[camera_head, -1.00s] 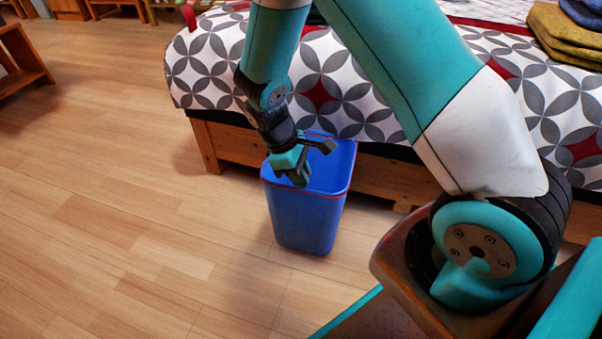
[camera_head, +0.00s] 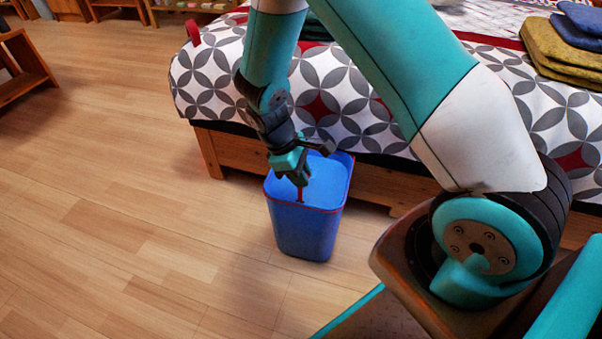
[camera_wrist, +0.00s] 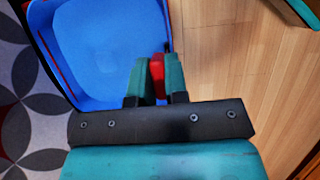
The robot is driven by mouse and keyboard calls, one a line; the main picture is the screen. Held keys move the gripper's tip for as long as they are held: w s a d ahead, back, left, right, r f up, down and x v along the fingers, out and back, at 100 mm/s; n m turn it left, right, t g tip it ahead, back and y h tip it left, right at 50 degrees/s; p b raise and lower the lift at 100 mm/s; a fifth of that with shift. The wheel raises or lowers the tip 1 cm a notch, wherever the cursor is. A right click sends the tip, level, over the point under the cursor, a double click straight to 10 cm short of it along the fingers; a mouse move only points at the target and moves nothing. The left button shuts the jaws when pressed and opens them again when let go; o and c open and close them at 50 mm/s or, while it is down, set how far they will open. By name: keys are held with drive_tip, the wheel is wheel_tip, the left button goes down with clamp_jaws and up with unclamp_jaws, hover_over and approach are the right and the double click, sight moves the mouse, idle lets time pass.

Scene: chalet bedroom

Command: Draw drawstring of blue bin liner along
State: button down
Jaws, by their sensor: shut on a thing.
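The blue bin (camera_head: 307,228) stands upright on the wooden floor beside the bed. Its blue liner (camera_head: 328,180) shows inside the opening, and also in the wrist view (camera_wrist: 112,45). The red drawstring (camera_head: 300,194) runs around the rim, with a short piece rising from the near rim to my gripper (camera_head: 291,180). In the wrist view my gripper (camera_wrist: 154,78) is shut on the red drawstring (camera_wrist: 157,70), which shows between the two teal fingers. The gripper is just above the near rim of the bin.
The bed (camera_head: 225,85) with its patterned cover and wooden frame stands right behind the bin. Folded yellow and blue cloths (camera_head: 560,50) lie on it. A wooden shelf (camera_head: 22,70) stands at the far left. The floor (camera_head: 120,190) left of the bin is clear.

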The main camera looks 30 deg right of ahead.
drive_tip(key=c, duration=1.1)
unclamp_jaws()
drive_tip(key=p+v, duration=0.7)
drive_tip(key=v, duration=1)
drive_tip(key=shift+w+a+r, duration=0.1)
drive_tip(key=shift+r, duration=0.05)
drive_tip(key=s+a+r+t+y, duration=0.1)
drive_tip(key=s+a+r+y, duration=0.15)
drive_tip(key=s+r, duration=0.4)
drive_tip(key=s+a+r+m+t+y, duration=0.1)
drive_tip(key=s+a+r+y, duration=0.1)
drive_tip(key=s+a+r, duration=0.45)
drive_tip(key=s+r+t+y, duration=0.1)
drive_tip(key=s+r+y, duration=0.3)
drive_tip(key=s, duration=0.5)
drive_tip(key=shift+h, duration=0.75)
wheel_tip(320, 180, up, 34)
drive_tip(key=p, duration=3.3)
drive_tip(key=shift+s+a+f, duration=0.1)
